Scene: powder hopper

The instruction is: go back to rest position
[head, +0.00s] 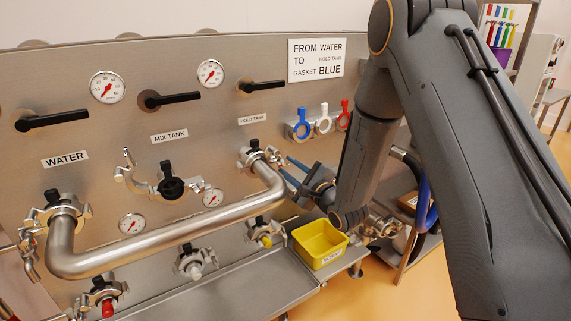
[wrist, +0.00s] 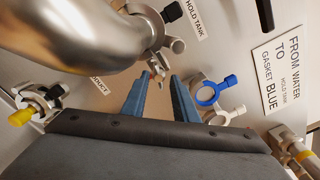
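My gripper (head: 288,167) is just right of the HOLD TANK port, with two blue fingers. In the wrist view the fingers (wrist: 158,82) are apart with nothing held between them. A clamp (wrist: 157,62) shows just beyond the fingertips; I cannot tell whether they touch it. A bent steel pipe (head: 170,238) runs from the WATER port clamp (head: 66,210) to the HOLD TANK port clamp (head: 257,154). It also fills the top left of the wrist view (wrist: 75,30). The MIX TANK port (head: 170,187) has no pipe on it.
Blue (head: 304,124), white and red ring-shaped pieces sit on a holder right of the ports. A sign (head: 317,60) reads from WATER to HOLD TANK, gasket BLUE. A yellow bin (head: 320,243) stands below my gripper. Black valve handles (head: 52,120) stick out above.

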